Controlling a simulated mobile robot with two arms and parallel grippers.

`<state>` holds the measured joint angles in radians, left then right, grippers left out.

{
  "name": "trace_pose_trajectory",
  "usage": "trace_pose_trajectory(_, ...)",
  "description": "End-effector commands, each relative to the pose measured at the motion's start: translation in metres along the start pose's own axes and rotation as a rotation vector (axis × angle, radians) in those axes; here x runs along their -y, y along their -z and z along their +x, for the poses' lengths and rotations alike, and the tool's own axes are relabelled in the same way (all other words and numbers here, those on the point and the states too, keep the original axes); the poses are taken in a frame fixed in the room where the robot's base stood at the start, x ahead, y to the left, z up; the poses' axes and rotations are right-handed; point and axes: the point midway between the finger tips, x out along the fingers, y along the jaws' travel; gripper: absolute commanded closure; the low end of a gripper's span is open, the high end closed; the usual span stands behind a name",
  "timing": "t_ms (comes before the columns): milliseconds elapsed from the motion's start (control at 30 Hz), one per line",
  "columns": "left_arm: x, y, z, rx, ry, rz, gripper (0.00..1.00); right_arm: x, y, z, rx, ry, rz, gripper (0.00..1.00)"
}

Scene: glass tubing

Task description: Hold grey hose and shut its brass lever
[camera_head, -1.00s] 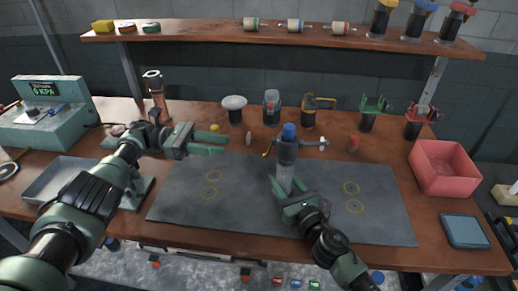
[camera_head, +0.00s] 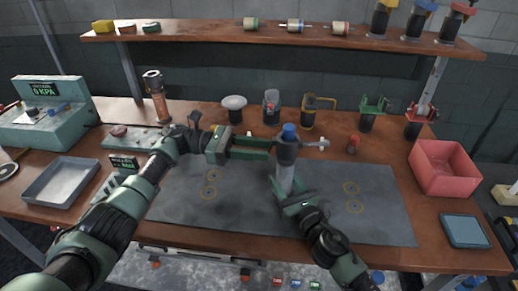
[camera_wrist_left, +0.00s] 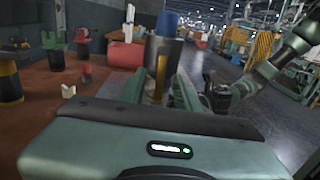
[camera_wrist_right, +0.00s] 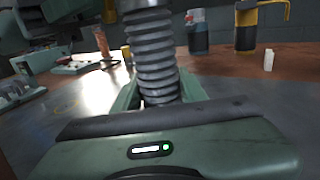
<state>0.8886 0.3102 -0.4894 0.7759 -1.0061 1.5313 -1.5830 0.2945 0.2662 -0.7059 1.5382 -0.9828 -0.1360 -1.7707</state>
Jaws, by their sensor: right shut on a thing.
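The grey hose (camera_head: 286,178) stands upright over the dark mat, with a dark fitting (camera_head: 287,153) and a blue cap (camera_head: 289,131) on top. My right gripper (camera_head: 286,192) is shut on the hose's lower part; its ribbed body fills the right wrist view (camera_wrist_right: 155,60). The brass lever (camera_wrist_left: 161,72) shows in the left wrist view, pointing along the fitting between my left fingers. In the head view the lever is hidden behind them. My left gripper (camera_head: 271,146) is open, its fingertips at the fitting's left side. I cannot tell whether they touch it.
Several capped containers, including a yellow-handled one (camera_head: 308,113), stand behind the mat (camera_head: 235,205). A red bin (camera_head: 445,168) is at the right and a grey tray (camera_head: 62,182) at the left. The mat's left part is mostly free.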

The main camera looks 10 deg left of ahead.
Motion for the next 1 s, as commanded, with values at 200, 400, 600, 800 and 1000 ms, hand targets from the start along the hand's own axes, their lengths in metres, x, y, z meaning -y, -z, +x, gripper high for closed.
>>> trace_pose_trajectory(200, 0.0001, 0.0003, -0.0002, 0.0, 0.0, -0.001, 0.9, 0.0004, 0.0004, -0.0001, -0.001, 0.001, 0.0, 1.0)
trace_pose_trajectory(400, 0.0, 0.0004, -0.0003, 0.001, 0.0, -0.001, 1.0, 0.0005, 0.0005, -0.0001, -0.001, 0.001, 0.0, 1.0)
trace_pose_trajectory(600, -0.0003, 0.0043, 0.0036, 0.098, 0.0, -0.006, 1.0, 0.0005, 0.0005, -0.0001, -0.001, 0.001, 0.0, 1.0)
trace_pose_trajectory(800, -0.0003, 0.0064, 0.0068, 0.193, 0.0, -0.002, 1.0, 0.0005, 0.0005, -0.0002, -0.001, 0.001, 0.0, 1.0)
trace_pose_trajectory(1000, 0.0, 0.0068, 0.0066, 0.204, -0.001, 0.0, 1.0, 0.0006, 0.0005, -0.0002, -0.001, 0.001, 0.0, 1.0)
